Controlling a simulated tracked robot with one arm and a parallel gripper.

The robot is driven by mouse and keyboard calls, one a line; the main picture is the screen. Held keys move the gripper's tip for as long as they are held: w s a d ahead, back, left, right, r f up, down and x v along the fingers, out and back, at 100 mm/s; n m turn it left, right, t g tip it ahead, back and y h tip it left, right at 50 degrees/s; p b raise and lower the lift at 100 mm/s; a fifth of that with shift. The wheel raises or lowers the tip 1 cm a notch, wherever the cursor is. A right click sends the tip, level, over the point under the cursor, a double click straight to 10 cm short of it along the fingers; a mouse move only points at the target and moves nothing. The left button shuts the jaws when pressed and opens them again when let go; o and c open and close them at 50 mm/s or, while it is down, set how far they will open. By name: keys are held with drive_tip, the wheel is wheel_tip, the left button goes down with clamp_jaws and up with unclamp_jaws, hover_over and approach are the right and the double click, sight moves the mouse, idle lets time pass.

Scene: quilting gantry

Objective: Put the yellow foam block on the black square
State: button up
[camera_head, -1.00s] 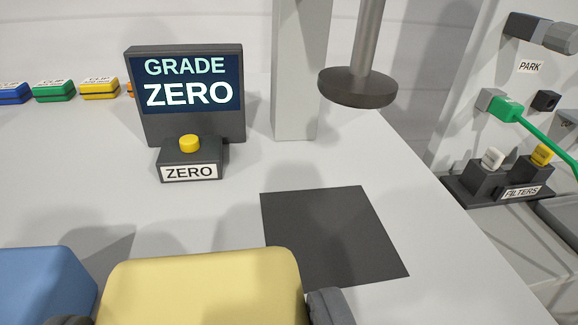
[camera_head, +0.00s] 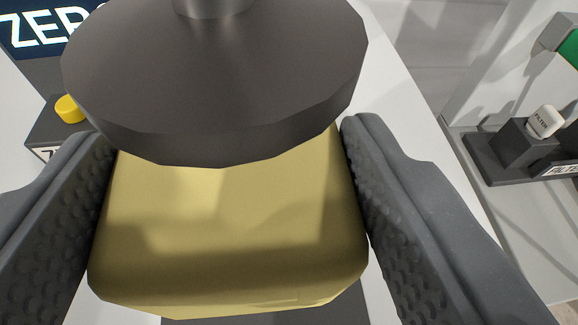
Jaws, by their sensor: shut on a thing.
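The yellow foam block (camera_head: 230,235) fills the middle of the view between the two dark, dimpled fingers of my gripper (camera_head: 230,215), which is shut on it. The black square (camera_head: 265,317) shows only as a dark strip below the block's near edge; the block hides the rest. Whether the block touches the square I cannot tell. A dark round press foot (camera_head: 215,90) on a metal rod is close over the block's far part and hides it.
The display (camera_head: 35,30) and the yellow button (camera_head: 69,108) on its dark box are at the upper left. A filter stand (camera_head: 495,160) with a white filter piece (camera_head: 545,121) is at the right, beyond the white table's edge (camera_head: 395,75).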

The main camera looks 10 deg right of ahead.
sight(256, 310)
drive_tip(key=shift+w+d, duration=0.15)
drive_tip(key=shift+w, duration=0.05)
drive_tip(key=shift+f+b, duration=0.45)
drive_tip(key=shift+f, duration=1.4)
drive_tip(key=shift+f, duration=0.35)
drive_tip(key=shift+f, duration=0.25)
drive_tip(key=o, duration=1)
